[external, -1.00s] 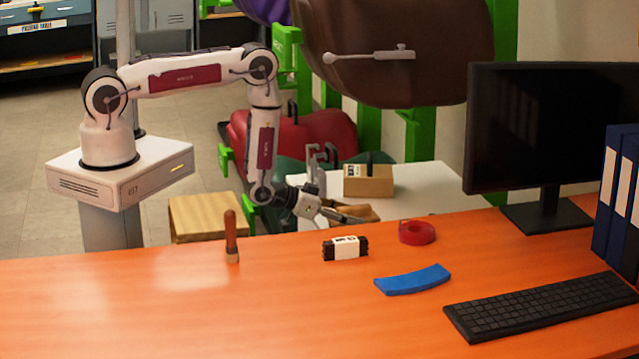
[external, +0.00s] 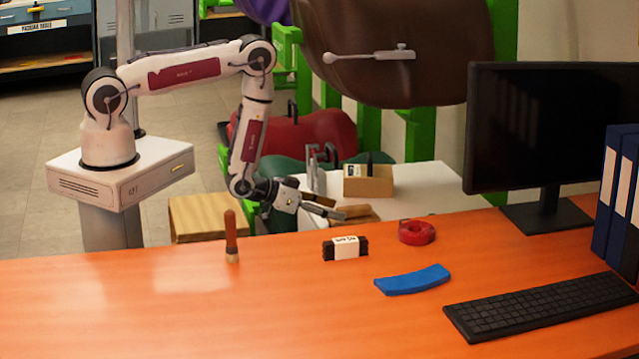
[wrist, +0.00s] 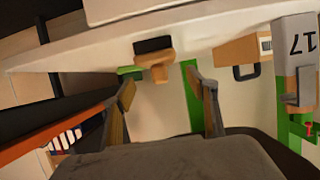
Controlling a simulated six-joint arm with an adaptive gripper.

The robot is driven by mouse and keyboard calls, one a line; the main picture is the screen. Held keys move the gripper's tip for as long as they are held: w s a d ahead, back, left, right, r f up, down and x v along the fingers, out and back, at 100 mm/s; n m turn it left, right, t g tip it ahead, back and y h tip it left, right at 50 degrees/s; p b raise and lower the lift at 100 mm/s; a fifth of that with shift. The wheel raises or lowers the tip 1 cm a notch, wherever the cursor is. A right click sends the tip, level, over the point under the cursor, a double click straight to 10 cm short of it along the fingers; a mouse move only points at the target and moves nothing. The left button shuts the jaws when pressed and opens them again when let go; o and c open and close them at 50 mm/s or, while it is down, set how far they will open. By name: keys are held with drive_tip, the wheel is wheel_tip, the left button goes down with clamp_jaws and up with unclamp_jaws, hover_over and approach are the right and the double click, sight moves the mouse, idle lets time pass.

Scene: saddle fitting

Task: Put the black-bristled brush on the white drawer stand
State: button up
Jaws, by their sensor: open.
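A wooden piece with a black, bristle-like block (wrist: 153,46) shows ahead of my gripper in the wrist view; it looks like the black-bristled brush. In the external view a brown wooden piece (external: 362,212), likely the same one, lies on the white-topped stand (external: 430,182) behind the orange desk. No drawers can be made out on this stand. My gripper (external: 338,208) is open and empty, close in front of the wooden piece in the external view. Its two fingers are spread apart in the wrist view (wrist: 162,84), with the piece beyond them, apparently not touched.
The orange desk (external: 180,310) holds an upright wooden-handled tool (external: 231,238), a black block with a white band (external: 346,249), red tape (external: 416,233), a blue curved piece (external: 412,280) and a keyboard.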

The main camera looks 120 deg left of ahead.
drive_tip(key=v, duration=0.6)
drive_tip(key=shift+s, duration=0.15)
drive_tip(key=shift+d, duration=0.1)
idle(0.7)
drive_tip(key=w+d+r+m+h, duration=0.1)
drive_tip(key=w+d+r+h, duration=0.1)
drive_tip(key=w+r, duration=0.45)
drive_tip(key=w+d+r+m+h, duration=0.1)
drive_tip(key=w+d+r+m, duration=0.15)
drive_tip(key=w+r, duration=0.35)
drive_tip(key=d+r+m+h, duration=0.2)
drive_tip(key=d+r+h, duration=0.1)
drive_tip(key=d+r, duration=1.2)
drive_tip(key=s+d+r+m+g+h, duration=0.1)
drive_tip(key=s+d+r+g+h, duration=0.1)
drive_tip(key=s+d+r, duration=0.75)
drive_tip(key=s+d+r+m+g, duration=0.1)
drive_tip(key=s+d+r, duration=0.1)
drive_tip(key=s+d, duration=0.3)
drive_tip(key=s+d+r+m+h, duration=0.1)
drive_tip(key=s+d+r, duration=0.2)
drive_tip(key=s+d, duration=0.3)
drive_tip(key=s, duration=0.4)
drive_tip(key=shift+s+d+g, duration=0.2)
drive_tip(key=shift+s+g, duration=0.05)
drive_tip(key=shift+g, duration=0.15)
